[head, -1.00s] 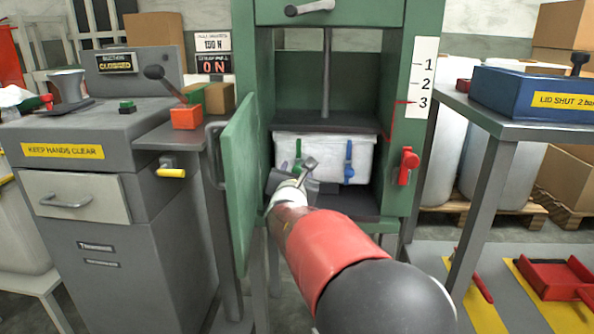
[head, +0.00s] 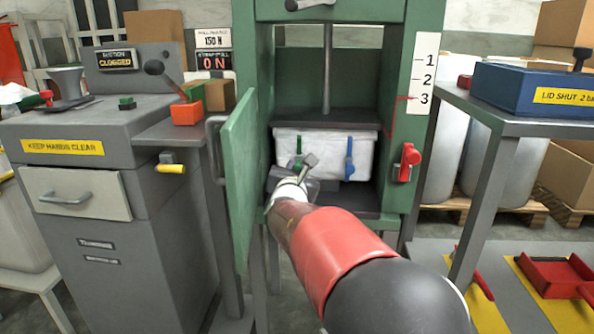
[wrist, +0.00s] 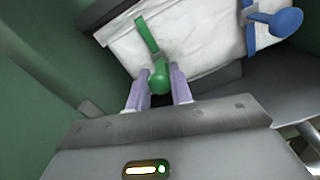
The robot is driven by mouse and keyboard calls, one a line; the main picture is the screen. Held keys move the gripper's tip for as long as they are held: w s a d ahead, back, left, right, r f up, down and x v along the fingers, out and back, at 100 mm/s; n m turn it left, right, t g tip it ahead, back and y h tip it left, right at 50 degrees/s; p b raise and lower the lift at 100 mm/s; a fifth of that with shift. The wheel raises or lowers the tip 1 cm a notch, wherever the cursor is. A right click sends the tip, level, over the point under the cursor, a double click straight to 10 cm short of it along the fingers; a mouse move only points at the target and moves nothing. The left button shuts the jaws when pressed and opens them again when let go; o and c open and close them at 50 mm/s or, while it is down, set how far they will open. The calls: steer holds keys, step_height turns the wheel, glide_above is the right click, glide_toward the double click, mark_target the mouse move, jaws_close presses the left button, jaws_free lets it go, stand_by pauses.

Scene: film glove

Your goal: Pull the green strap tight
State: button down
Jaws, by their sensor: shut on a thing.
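The green strap (head: 298,147) hangs on the front of a white bale (head: 323,150) inside the green press. In the wrist view the strap (wrist: 147,33) runs down the bale to a rounded green end (wrist: 158,80). My gripper (wrist: 158,88) has its two pale purple fingers on either side of that end, shut on it. In the head view my gripper (head: 292,180) is at the press opening, low in front of the bale, and partly hides the strap's lower end. The strap pull display (head: 214,62) reads 0 N, below a sign (head: 212,40) reading 150 N.
A blue strap (head: 349,155) hangs to the right on the bale. The open green door (head: 243,180) stands close on my arm's left. A red handle (head: 408,162) is on the right post. The press plate (head: 325,117) is just above the bale.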

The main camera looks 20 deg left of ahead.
steer(key=b+v, duration=0.2)
steer(key=v, duration=0.2)
steer(key=shift+s, duration=0.2)
steer(key=c, duration=1.2)
jaws_free()
steer(key=shift+d, duration=0.1)
steer(key=v, duration=0.7)
steer(key=shift+s, duration=0.4)
steer(key=shift+d, duration=0.25)
